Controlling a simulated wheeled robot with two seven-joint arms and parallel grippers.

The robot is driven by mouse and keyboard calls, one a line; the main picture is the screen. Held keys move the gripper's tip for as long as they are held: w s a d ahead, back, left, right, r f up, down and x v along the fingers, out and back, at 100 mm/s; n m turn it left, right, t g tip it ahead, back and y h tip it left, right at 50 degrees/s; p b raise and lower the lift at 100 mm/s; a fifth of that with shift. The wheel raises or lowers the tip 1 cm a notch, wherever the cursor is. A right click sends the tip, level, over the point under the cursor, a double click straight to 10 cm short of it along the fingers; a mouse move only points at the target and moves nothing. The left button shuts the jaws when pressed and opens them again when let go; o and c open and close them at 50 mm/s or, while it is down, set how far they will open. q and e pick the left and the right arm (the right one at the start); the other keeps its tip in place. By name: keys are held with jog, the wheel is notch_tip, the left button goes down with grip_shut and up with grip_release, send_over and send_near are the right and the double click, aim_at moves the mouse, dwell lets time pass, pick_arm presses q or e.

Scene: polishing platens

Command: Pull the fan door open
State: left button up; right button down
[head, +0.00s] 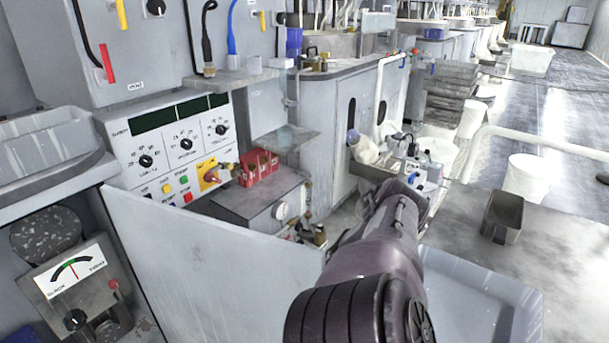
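A flat pale grey panel (205,265) stands on edge at the lower left, beside an open recess holding a gauge (73,270). It looks like the fan door, standing out at an angle, but no label shows to confirm this. No handle can be made out on its visible face. One dark purple-grey arm of mine reaches up from the bottom centre, right of the panel, and its near part overlaps the panel's right end. No gripper fingers can be made out at its far end. My other arm is not in view.
A control panel (165,145) with dials and buttons stands behind the grey panel. Red padlocks (262,165) sit on a grey box (245,199). A pale tray (480,300) lies at the lower right. A dark bin (502,216) and a white bucket (527,181) stand on the floor.

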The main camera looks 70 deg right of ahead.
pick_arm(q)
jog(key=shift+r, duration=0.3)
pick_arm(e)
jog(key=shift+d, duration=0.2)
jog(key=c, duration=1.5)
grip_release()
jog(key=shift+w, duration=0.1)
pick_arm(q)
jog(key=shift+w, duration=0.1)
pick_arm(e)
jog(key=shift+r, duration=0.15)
